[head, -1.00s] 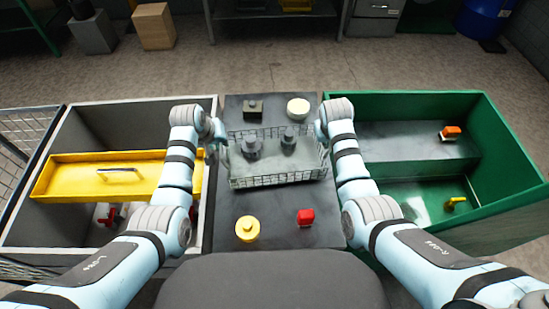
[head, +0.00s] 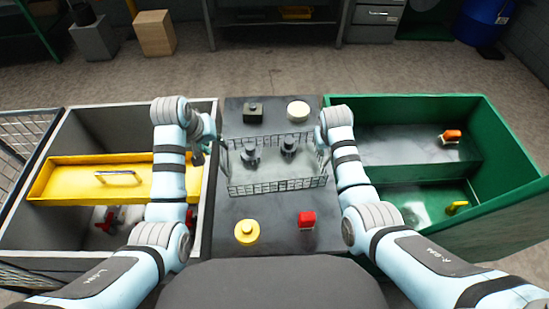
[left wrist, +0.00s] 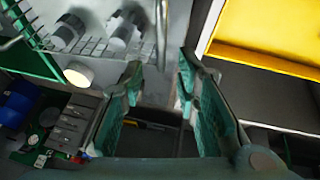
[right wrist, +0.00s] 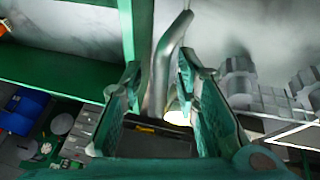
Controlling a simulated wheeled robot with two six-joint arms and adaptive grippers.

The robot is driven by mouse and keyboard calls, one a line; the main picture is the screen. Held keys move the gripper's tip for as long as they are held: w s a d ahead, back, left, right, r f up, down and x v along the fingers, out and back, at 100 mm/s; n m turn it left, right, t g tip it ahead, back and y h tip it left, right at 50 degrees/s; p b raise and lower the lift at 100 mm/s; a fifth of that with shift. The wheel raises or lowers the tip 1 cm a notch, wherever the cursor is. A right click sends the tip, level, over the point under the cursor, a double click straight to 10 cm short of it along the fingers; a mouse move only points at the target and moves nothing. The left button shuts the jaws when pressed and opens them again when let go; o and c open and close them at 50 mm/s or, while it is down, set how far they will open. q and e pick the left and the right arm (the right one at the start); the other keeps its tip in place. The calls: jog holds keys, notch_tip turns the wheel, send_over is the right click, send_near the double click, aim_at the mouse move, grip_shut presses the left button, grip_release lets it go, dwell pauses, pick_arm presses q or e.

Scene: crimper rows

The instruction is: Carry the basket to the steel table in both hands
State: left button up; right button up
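The wire basket (head: 278,185) is on the dark middle tabletop in the head view, with two grey pieces (head: 250,155) (head: 289,148) standing inside. My left gripper (head: 204,150) is at its left side, apart from it. In the left wrist view the left fingers (left wrist: 160,85) are open and empty, with the basket's bar handle (left wrist: 162,35) beyond their tips. My right gripper (head: 322,145) is at the basket's right end. In the right wrist view its fingers (right wrist: 158,85) are spread, with the basket's other bar handle (right wrist: 163,65) between them. A bench (head: 275,15) stands at the back, partly cut off.
A grey crate (head: 25,215) with a yellow tray (head: 70,178) is at left, a green crate (head: 510,150) at right. Around the basket sit a black block (head: 253,112), white disc (head: 298,111), yellow knob (head: 247,232) and red block (head: 306,220). Open floor lies behind.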

jog(key=shift+r, duration=0.2)
pick_arm(q)
jog(key=v, duration=0.4)
jog(key=shift+r, duration=0.2)
pick_arm(e)
jog(key=v, duration=1.1)
jog(key=shift+s+r, duration=0.25)
